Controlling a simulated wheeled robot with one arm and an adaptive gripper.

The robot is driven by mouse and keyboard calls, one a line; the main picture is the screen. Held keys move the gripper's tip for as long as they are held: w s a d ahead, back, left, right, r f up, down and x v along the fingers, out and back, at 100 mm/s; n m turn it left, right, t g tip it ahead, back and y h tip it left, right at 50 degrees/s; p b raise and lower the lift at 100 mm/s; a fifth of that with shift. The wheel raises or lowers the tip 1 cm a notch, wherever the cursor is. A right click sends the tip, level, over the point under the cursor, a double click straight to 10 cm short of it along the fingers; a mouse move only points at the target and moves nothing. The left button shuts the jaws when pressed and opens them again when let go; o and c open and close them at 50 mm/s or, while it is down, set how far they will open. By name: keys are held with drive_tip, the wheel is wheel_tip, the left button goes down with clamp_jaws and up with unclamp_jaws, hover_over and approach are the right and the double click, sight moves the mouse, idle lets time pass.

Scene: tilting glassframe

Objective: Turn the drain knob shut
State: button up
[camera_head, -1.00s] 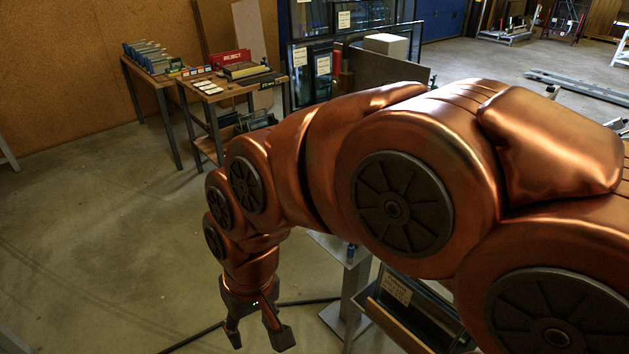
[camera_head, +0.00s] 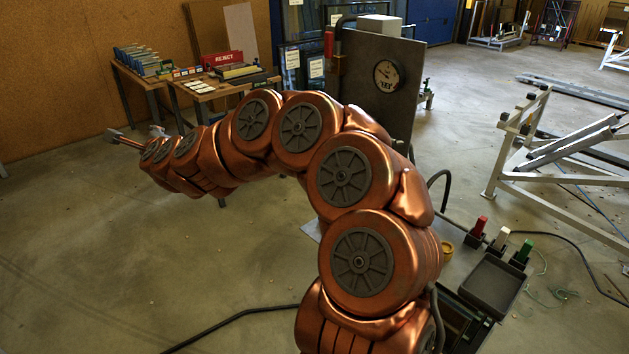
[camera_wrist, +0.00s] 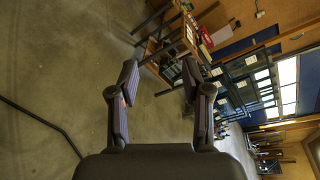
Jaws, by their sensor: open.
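I cannot make out the drain knob in either view. A grey upright panel (camera_head: 368,110) with a round dial gauge (camera_head: 387,76) stands behind my arm in the head view, and my arm hides its lower part. My gripper (camera_head: 134,133) is far to the left of this panel, at the end of my outstretched arm, over open floor. In the wrist view my gripper (camera_wrist: 160,68) has its fingers spread with nothing between them.
Two workbenches, one with a red reject sign (camera_head: 222,58), stand at the back left. A black tray (camera_head: 495,285) and red, white and green handles are at lower right. A pale metal frame (camera_head: 560,165) stands at right. A black hose crosses the floor.

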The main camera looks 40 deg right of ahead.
drive_tip(key=d+f+m+g+h+b, duration=0.1)
drive_tip(key=d+f+m+g+h, duration=0.1)
drive_tip(key=d+f+m+h, duration=0.55)
drive_tip(key=d+f+m+g+h+b, duration=0.2)
drive_tip(key=d+m, duration=0.3)
drive_tip(key=d, duration=0.5)
drive_tip(key=s+d+f+m+g+h+b, duration=0.1)
drive_tip(key=s+d+f+m+g+h, duration=0.2)
drive_tip(key=s+d+f+m+g, duration=0.4)
drive_tip(key=s+d+f+m+g+h+b, duration=0.1)
drive_tip(key=s+d+f+m+g+h, duration=0.3)
drive_tip(key=s+d, duration=0.45)
drive_tip(key=d+p, duration=0.1)
drive_tip(key=d, duration=0.5)
drive_tip(key=shift+w+d+r+m, duration=0.3)
drive_tip(key=shift+w+r+m, duration=0.05)
drive_tip(key=shift+w, duration=0.1)
drive_tip(key=shift+c, duration=0.4)
clamp_jaws()
